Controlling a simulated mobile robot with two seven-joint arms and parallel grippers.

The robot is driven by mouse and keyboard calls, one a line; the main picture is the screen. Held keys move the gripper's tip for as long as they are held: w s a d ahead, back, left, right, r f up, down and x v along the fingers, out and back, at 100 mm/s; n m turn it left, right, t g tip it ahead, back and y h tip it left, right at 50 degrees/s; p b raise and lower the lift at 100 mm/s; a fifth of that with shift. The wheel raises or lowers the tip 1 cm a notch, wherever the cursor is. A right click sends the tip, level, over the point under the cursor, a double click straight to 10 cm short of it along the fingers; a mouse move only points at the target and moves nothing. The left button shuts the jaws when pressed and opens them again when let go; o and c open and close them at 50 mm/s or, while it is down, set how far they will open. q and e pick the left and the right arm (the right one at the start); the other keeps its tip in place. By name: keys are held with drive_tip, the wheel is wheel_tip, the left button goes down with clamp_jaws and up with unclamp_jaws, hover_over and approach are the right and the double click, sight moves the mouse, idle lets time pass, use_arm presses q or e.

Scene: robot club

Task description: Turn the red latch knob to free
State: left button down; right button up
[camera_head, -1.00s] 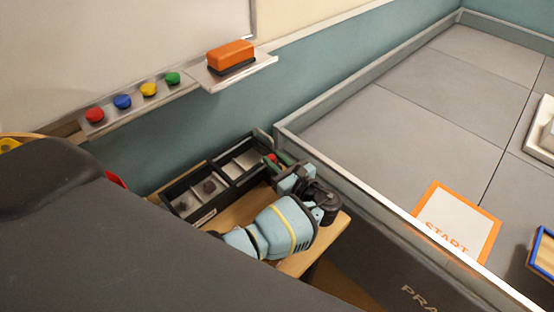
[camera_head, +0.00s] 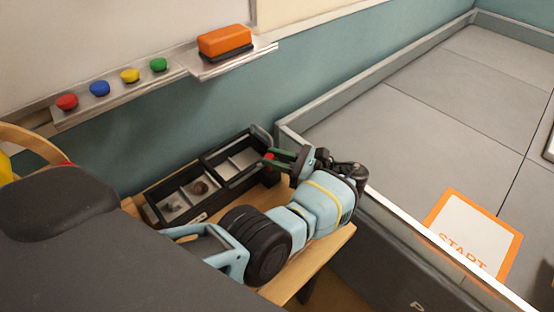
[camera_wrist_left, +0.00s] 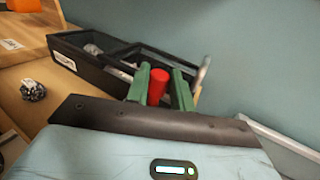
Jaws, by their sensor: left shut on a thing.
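The red latch knob (camera_head: 268,157) is a small red cylinder at the right end of the black divided tray (camera_head: 152,212). In the left wrist view the knob (camera_wrist_left: 158,86) stands between the two green fingers of my left gripper (camera_wrist_left: 160,88). In the head view my left gripper (camera_head: 275,162) reaches in to the knob, with its green fingers shut on it. The fingers hide the knob's sides, and its latch cannot be made out. My right gripper is not in view.
The tray stands on a wooden table (camera_head: 285,287) against the teal wall, with small dark items in its compartments. A grey-walled arena (camera_head: 380,205) borders the table on the right. A ledge above holds coloured magnets and an orange eraser (camera_head: 225,42).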

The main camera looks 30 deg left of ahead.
use_arm(q)
drive_tip(key=shift+w+n+g, duration=0.1)
drive_tip(key=shift+n+g, duration=0.2)
drive_tip(key=shift+g, duration=0.2)
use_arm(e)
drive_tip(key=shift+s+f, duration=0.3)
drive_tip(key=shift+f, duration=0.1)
use_arm(q)
drive_tip(key=shift+r+g+b, duration=0.1)
drive_tip(key=shift+g+b, duration=0.2)
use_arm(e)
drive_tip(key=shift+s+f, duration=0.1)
use_arm(q)
drive_tip(key=c, duration=1.2)
unclamp_jaws()
drive_tip(key=shift+a, duration=0.1)
